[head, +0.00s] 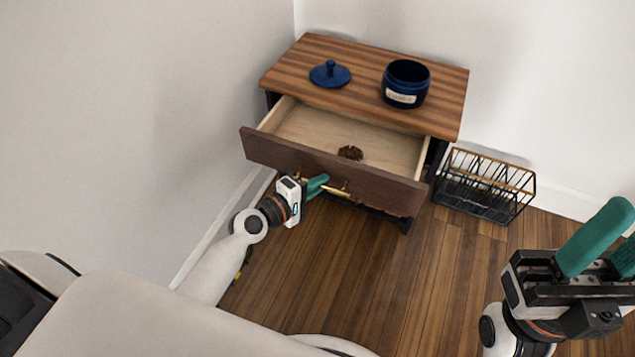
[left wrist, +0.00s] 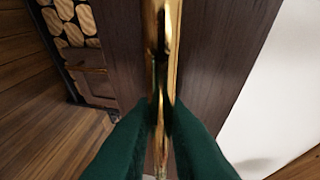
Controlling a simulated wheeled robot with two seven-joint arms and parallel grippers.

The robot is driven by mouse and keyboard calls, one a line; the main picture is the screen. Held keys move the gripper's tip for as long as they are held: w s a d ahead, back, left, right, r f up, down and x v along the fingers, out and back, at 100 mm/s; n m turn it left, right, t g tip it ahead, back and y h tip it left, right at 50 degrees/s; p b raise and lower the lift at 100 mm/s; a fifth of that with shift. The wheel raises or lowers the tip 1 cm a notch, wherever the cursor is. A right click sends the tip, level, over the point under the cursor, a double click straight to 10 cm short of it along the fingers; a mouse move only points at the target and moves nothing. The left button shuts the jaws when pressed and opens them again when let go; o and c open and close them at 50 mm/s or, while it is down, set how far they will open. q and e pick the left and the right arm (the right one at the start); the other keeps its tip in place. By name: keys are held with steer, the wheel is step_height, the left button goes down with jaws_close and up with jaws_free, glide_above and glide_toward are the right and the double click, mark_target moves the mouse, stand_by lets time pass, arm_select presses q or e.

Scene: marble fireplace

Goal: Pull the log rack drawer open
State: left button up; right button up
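The dark brown drawer (head: 330,174) of the wooden-topped log rack (head: 440,94) stands well out, its pale interior showing. A brown pine cone (head: 350,152) lies inside. A gold bar handle (head: 338,192) runs along the drawer front. My left gripper (head: 318,184) is at the handle's left part. In the left wrist view the gold handle (left wrist: 162,50) runs between the two green fingers, which close against it from both sides. My right gripper (head: 598,250) is at the lower right, away from the rack, its green fingers apart and empty.
A blue lid (head: 330,73) and a blue labelled jar (head: 405,83) stand on the rack's top. A black wire basket (head: 484,185) is on the floor right of the rack. Walls close off the left and back. Wooden floor (head: 400,275) in front is clear.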

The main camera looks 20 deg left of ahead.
arm_select(q)
steer(key=o, duration=0.3)
steer(key=shift+o, duration=0.2)
steer(key=v, duration=1.2)
